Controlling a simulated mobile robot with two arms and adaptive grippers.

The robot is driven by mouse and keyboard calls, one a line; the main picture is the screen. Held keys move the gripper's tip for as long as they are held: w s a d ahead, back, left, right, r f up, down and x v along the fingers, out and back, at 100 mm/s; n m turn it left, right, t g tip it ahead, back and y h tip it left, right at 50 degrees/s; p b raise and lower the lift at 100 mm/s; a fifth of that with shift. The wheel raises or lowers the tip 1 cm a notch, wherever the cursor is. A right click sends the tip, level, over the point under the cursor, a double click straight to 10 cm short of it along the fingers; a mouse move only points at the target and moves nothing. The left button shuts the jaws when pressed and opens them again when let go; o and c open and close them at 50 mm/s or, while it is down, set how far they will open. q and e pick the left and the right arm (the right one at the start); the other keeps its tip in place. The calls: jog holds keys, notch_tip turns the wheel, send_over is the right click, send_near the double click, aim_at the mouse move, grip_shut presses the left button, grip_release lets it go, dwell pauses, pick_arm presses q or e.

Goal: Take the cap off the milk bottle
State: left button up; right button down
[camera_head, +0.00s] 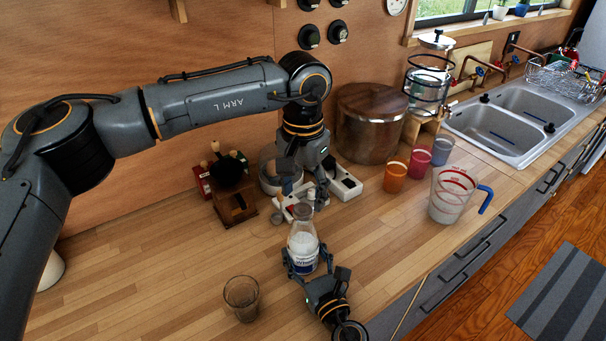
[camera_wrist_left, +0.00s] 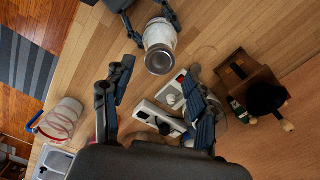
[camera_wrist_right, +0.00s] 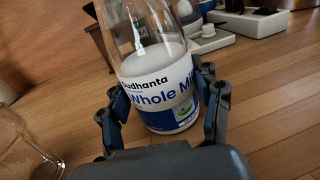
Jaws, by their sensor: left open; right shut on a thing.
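The milk bottle (camera_head: 303,247) stands upright on the wooden counter, clear glass with white milk and a blue-and-white label that reads Whole Milk in the right wrist view (camera_wrist_right: 160,90). Its round greyish-brown top (camera_wrist_left: 159,60), seemingly the cap, faces the left wrist camera. My right gripper (camera_head: 307,264) is shut around the lower part of the bottle, a finger on each side (camera_wrist_right: 160,104). My left gripper (camera_head: 304,194) is open and points down over the bottle's top; its fingers also show apart in the left wrist view (camera_wrist_left: 157,82), with nothing between them.
An empty glass (camera_head: 241,297) stands to the left of my right gripper. A coffee grinder (camera_head: 233,192) and white items (camera_head: 343,182) stand behind the bottle. A measuring jug (camera_head: 453,195), an orange cup (camera_head: 395,177) and other cups stand to the right. The front-left counter is mostly clear.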

aim_at(303, 209)
pick_arm(q)
jog(key=shift+f, duration=1.6)
